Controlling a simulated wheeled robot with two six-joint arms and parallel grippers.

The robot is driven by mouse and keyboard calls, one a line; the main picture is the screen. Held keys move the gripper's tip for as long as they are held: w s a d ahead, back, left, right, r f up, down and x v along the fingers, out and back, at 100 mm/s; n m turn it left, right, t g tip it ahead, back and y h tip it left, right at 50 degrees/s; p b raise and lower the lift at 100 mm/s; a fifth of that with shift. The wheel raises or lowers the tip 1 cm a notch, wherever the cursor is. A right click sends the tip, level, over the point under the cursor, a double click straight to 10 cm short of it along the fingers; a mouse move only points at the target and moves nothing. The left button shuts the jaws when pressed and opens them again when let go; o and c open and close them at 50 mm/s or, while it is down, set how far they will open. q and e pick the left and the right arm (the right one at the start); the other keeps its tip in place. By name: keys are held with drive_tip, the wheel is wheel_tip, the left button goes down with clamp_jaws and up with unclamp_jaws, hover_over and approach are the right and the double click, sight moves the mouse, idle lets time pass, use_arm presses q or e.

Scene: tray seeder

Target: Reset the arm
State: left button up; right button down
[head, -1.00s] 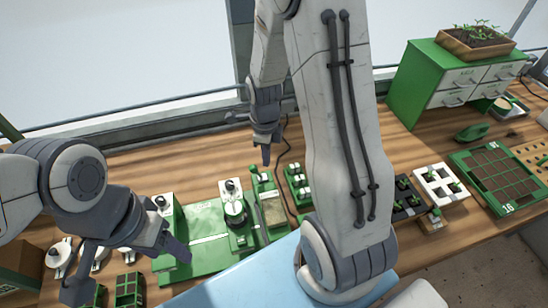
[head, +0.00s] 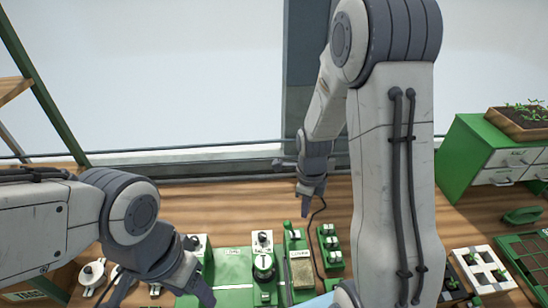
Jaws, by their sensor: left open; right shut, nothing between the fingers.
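My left gripper (head: 160,292) is at the lower left of the head view, its fingers spread open with nothing seen between them. It hangs over the left end of the green seeder machine (head: 233,262). My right gripper (head: 308,203) points down above the wooden bench, behind the machine and close to a dark cable. Its fingers are together and hold nothing. My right arm's large upper link stands in front of the right-centre of the bench and hides what is behind it.
A green drawer cabinet (head: 462,165) with a planter box (head: 520,122) on top stands at the right. A green switch block (head: 331,247) sits beside the machine. A shelf frame rises at far left.

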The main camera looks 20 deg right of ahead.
drive_tip(key=s+a+r+n+b, duration=0.2)
drive_tip(key=s+a+n+b, duration=0.1)
drive_tip(key=a+n, duration=0.45)
drive_tip(key=s+a+r+n+b, duration=0.1)
drive_tip(key=s+a+n+b, duration=0.15)
drive_tip(key=a+n, duration=0.5)
drive_tip(key=s+a+n+b, duration=0.2)
drive_tip(key=s+n, duration=0.4)
drive_tip(key=n, duration=0.3)
drive_tip(key=s+a+r+n+y+b, duration=0.1)
drive_tip(key=s+a+n, duration=0.1)
drive_tip(key=s+n, duration=0.5)
drive_tip(key=n, duration=0.3)
drive_tip(key=shift+a+r+b, duration=0.25)
drive_tip(key=shift+a+b, duration=0.05)
drive_tip(key=shift+b, duration=0.1)
